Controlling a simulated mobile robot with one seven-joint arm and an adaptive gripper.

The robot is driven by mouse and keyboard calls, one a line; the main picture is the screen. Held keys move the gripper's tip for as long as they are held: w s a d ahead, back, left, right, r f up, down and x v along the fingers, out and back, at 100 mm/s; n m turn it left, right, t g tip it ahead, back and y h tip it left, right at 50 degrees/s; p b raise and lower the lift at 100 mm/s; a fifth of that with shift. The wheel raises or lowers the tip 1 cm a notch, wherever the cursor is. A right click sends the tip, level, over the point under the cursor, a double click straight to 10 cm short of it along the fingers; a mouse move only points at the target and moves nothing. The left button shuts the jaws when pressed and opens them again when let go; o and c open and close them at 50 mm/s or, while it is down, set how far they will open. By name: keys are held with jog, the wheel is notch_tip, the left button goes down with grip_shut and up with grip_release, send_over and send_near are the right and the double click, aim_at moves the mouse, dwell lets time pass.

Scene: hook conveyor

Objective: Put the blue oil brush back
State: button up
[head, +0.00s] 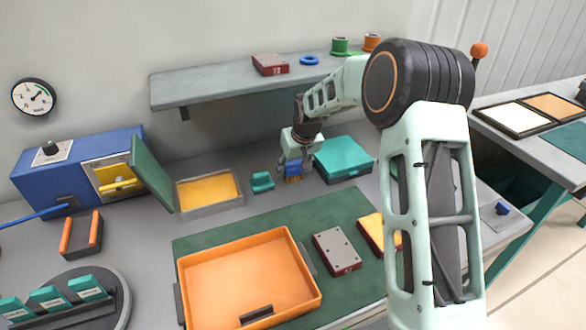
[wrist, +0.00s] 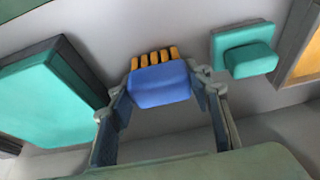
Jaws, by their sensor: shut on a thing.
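The blue oil brush (head: 293,171) has a blue body and a row of orange bristles. My gripper (head: 296,160) is shut on it, at the back of the bench. In the wrist view the fingers of my gripper (wrist: 160,92) sit on both sides of the brush's blue body (wrist: 160,88), with the bristles pointing away from my palm. I cannot tell whether the bristles touch the bench. A small teal stepped block (head: 262,182) stands just left of the brush; it also shows in the wrist view (wrist: 245,52), apart from the fingers.
A teal box (head: 343,158) is close on the right. An open-lidded tray with a yellow inside (head: 210,190) is further left. A grey shelf (head: 220,86) overhangs behind. An orange tray (head: 250,280) and a grey-topped red block (head: 336,250) lie on the green mat in front.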

jog(key=shift+f, duration=0.25)
jog(key=o, duration=1)
jog(key=shift+r, duration=0.1)
jog(key=shift+r, duration=0.25)
jog(key=v, duration=1.2)
jog(key=shift+s+f, duration=0.1)
jog(key=shift+s, duration=0.05)
